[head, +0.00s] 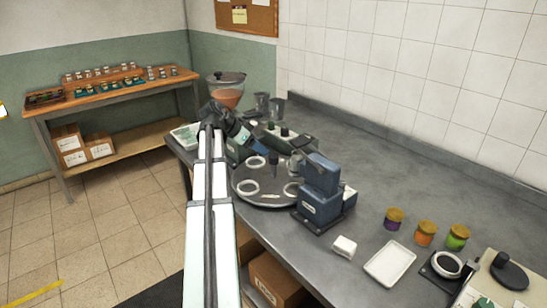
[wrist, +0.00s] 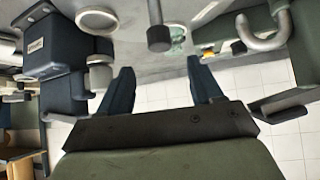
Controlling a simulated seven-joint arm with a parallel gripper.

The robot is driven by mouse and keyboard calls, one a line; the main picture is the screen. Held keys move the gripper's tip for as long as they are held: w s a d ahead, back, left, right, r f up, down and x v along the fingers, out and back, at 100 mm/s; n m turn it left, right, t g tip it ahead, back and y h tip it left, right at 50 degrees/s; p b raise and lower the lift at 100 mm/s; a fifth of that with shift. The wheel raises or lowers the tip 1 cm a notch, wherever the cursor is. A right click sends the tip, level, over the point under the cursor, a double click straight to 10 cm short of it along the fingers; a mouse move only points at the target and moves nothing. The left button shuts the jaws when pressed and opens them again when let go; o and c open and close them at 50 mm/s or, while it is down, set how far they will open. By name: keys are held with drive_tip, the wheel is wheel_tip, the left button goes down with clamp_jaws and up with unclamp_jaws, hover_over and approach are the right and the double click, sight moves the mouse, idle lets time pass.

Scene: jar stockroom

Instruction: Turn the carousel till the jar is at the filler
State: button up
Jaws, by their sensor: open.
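The carousel (head: 249,203) is a round grey disc on the bench with several white rings on it. A dark upright peg (head: 273,166) stands over it; a dark-tipped post (wrist: 158,38) shows ahead of the fingers in the wrist view. My gripper (head: 264,152) is over the carousel's far side; its two blue fingers (wrist: 158,68) are apart with nothing between them. A hopper of orange filling (head: 227,96) stands behind my arm; where its outlet sits is hidden. I cannot make out a jar on the carousel.
A blue machine (head: 320,190) stands close at the carousel's right, and a green unit with dark knobs (head: 288,138) behind it. The bench's back right is clear.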

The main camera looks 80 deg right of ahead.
sight(273, 156)
drive_tip(key=x, duration=0.9)
drive_tip(key=shift+s+f, duration=0.1)
clamp_jaws()
idle(0.4)
